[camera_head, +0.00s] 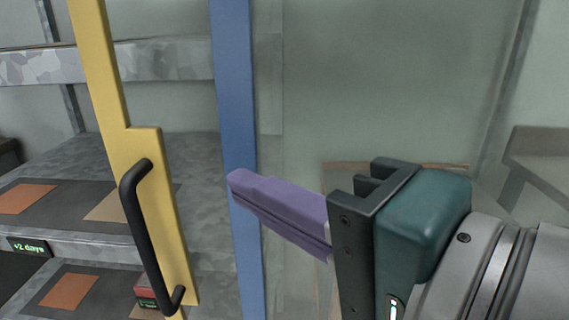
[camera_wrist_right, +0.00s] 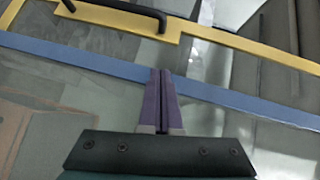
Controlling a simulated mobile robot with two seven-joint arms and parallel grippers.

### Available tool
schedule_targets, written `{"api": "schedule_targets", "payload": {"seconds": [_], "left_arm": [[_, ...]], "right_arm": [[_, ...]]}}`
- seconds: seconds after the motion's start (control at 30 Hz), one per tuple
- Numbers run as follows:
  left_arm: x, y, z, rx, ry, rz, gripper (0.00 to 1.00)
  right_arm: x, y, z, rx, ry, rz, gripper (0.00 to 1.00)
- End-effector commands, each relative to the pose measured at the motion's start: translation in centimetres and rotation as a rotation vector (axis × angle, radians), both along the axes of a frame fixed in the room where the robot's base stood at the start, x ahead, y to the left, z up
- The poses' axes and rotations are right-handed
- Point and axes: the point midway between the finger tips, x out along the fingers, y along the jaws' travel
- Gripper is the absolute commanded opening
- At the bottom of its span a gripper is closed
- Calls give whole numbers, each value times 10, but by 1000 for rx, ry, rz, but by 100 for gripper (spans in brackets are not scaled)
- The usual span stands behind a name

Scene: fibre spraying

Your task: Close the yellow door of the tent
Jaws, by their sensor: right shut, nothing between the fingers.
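The yellow door edge (camera_head: 150,205) of the tent stands upright at the left in the head view, with a black handle (camera_head: 143,235) on it. A blue frame post (camera_head: 238,120) stands to its right, with a gap between them through which the inside shows. My right gripper (camera_head: 236,180) is shut and empty, its purple fingers reaching left with the tips at the blue post in the picture; I cannot tell whether they touch it. In the right wrist view the fingers (camera_wrist_right: 160,74) point at the blue bar (camera_wrist_right: 100,62), with the yellow edge (camera_wrist_right: 220,36) and handle (camera_wrist_right: 118,8) beyond. My left gripper is not in view.
Behind the door, grey metal shelves (camera_head: 150,62) hold dark mats with orange squares (camera_head: 68,291) and a small red box (camera_head: 146,290). A label reading "+2 days" (camera_head: 30,247) is on a shelf edge. A clear panel (camera_head: 390,80) lies right of the blue post.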

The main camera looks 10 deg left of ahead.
Motion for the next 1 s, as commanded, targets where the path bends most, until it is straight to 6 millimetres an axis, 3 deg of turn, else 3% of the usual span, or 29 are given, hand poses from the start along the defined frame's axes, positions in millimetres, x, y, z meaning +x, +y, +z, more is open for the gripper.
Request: {"api": "schedule_targets", "payload": {"seconds": [0.4,0.63,1.0], "left_arm": [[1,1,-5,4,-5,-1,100],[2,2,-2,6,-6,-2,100],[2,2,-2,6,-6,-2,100]], "right_arm": [[56,65,-11,-2,-2,2,0],[53,95,-17,-3,0,1,0],[52,103,-19,-6,-2,1,0]]}}
